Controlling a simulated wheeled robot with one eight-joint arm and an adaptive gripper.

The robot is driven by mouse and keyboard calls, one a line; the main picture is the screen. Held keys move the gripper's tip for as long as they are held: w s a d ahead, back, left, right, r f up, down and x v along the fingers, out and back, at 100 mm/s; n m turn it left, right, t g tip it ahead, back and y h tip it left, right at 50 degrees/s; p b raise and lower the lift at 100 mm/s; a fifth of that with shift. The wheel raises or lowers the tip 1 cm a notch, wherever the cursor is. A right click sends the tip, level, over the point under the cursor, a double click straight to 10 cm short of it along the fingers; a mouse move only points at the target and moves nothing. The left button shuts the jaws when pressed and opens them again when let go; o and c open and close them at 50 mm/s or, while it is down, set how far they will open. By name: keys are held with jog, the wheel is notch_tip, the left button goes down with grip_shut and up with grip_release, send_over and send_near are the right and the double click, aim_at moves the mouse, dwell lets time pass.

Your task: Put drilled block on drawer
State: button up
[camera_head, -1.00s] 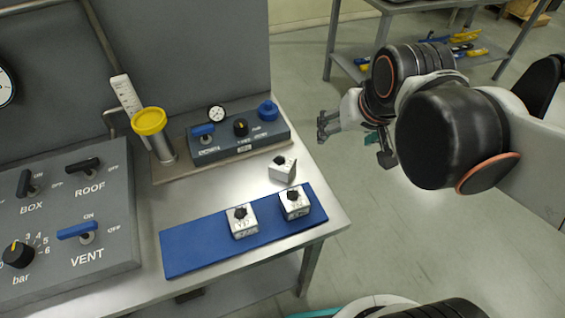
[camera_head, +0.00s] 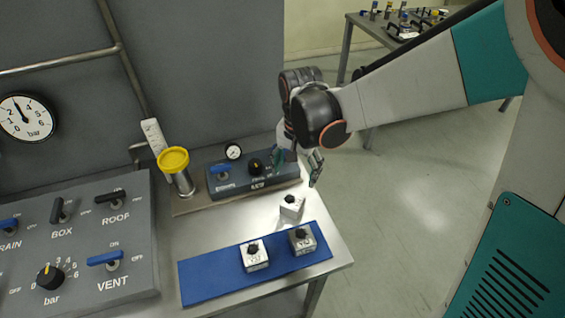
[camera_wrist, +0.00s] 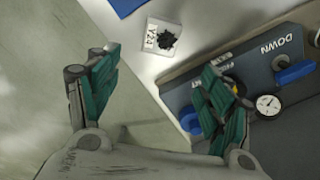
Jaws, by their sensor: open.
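One block (camera_head: 291,208) stands on the bare bench. The other two, a left block (camera_head: 255,262) and a right block (camera_head: 302,247), stand on a blue mat (camera_head: 212,281). I cannot tell which is the drilled block, and I make out no drawer. My gripper (camera_head: 297,161) is open and empty, fingers down, above and behind the loose block near the control box. In the wrist view the loose block (camera_wrist: 152,38) lies beyond the open fingers (camera_wrist: 158,76).
A control box (camera_head: 238,183) with a gauge and knobs stands close behind my gripper. A yellow-capped cylinder (camera_head: 174,160) stands left of it. A large switch panel (camera_head: 80,285) fills the left. The bench's right edge (camera_head: 338,234) is close to the blocks.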

jog(key=b, duration=0.6)
send_over(293, 201)
jog(key=f, duration=0.7)
jog(key=shift+w+d+f, duration=0.2)
jog(key=shift+w+f, duration=0.1)
jog(key=shift+f, duration=0.1)
jog(key=shift+s+a+f+b, duration=0.15)
jog(key=shift+f+b, duration=0.8)
jog(key=shift+f, duration=0.6)
jog(key=shift+s+a+f+b, duration=0.1)
jog(key=shift+f+b, duration=0.8)
jog(key=shift+f, duration=0.65)
jog(key=shift+r, duration=0.1)
jog(key=c, duration=1.6)
